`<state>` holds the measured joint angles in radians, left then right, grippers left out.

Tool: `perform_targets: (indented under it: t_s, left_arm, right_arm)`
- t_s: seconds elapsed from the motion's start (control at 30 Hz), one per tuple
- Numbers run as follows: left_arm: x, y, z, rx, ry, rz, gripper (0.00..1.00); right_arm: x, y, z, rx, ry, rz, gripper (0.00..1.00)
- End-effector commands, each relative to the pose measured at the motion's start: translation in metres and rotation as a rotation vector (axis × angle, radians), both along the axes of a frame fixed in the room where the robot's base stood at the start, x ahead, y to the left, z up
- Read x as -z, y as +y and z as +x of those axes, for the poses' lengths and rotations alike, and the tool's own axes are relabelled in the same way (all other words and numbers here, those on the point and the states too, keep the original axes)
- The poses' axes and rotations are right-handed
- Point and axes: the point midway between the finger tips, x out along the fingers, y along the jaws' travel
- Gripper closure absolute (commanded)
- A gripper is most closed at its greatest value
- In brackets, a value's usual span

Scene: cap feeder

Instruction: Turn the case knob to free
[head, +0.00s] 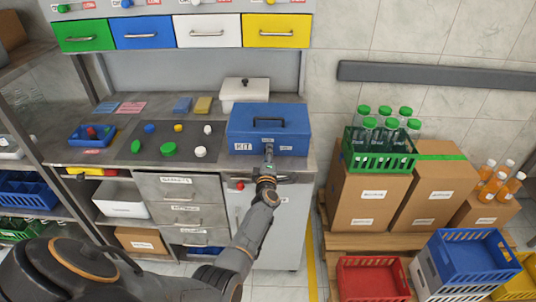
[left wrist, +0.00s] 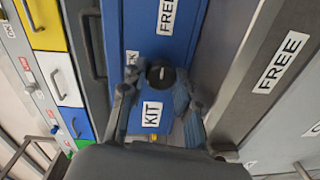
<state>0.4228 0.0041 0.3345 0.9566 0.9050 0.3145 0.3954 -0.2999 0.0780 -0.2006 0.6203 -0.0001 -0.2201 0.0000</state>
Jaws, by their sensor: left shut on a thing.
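The blue case (head: 285,116), labelled KIT, stands on the grey counter with its dark handle on top. My left gripper (head: 268,158) reaches its front face. In the left wrist view the round dark case knob (left wrist: 160,73) sits on the blue front (left wrist: 150,40), between the two fingers of my left gripper (left wrist: 161,88), which is shut on it. A pale mark shows on the knob. A FREE label (left wrist: 167,16) is above it in that view, and a label ending in K (left wrist: 132,57) is partly hidden by a finger. My right gripper is not in view.
A white lidded box (head: 240,92) stands behind the case. A dark mat (head: 190,134) with coloured caps lies to its left. Below are grey drawers (head: 180,187) and a door with a red knob (head: 240,186). Boxes and crates (head: 372,205) stand to the right.

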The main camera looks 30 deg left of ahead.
Motion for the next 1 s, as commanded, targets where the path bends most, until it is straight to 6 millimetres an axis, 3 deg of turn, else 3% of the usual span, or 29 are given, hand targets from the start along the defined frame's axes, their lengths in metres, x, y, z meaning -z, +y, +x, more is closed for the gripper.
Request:
perform_targets:
  t_s: [0.33, 0.37, 0.47, 1.0]
  left_arm:
    - [0.0014, -0.0006, -0.0003, 0.001, 0.004, 0.003, 1.0]
    - [0.0014, -0.0006, -0.0003, 0.001, 0.004, 0.003, 0.65]
    - [0.0013, -0.0006, -0.0003, 0.001, 0.004, 0.002, 0.46]
    - [0.004, -0.0046, -0.0055, 0.002, 0.006, -0.003, 0.46]
  right_arm:
    - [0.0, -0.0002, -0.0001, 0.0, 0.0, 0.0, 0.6]
    - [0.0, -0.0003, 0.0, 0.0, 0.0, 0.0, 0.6]
    - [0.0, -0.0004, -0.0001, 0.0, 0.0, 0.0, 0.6]
    - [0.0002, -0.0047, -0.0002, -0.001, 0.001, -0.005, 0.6]
